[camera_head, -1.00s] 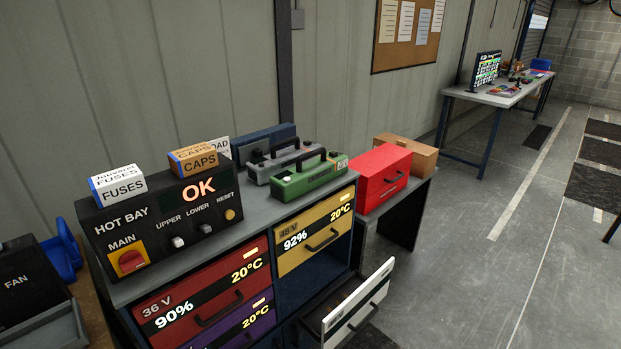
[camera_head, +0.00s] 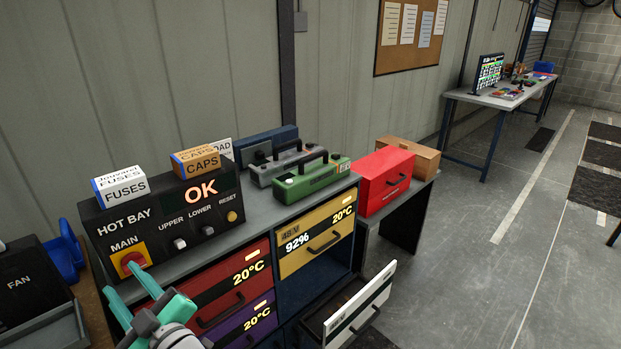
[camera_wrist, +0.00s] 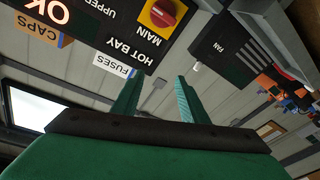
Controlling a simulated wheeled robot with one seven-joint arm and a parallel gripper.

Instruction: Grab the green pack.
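The green pack (camera_head: 312,180), with a dark handle on top, lies on the grey top of the battery cabinet, in front of a grey pack (camera_head: 285,164). It does not show in the wrist view. My gripper (camera_head: 122,281), with teal fingers, is at the lower left of the head view, in front of the hot bay box and well to the left of the green pack. In the wrist view its two fingers (camera_wrist: 158,100) stand apart with nothing between them, so it is open and empty.
The hot bay box (camera_head: 165,215) has a red MAIN knob (camera_wrist: 161,13) and carries fuses (camera_head: 122,186) and caps boxes. A red case (camera_head: 385,180) stands right of the green pack. A white-fronted drawer (camera_head: 362,303) sticks out below. Open floor lies to the right.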

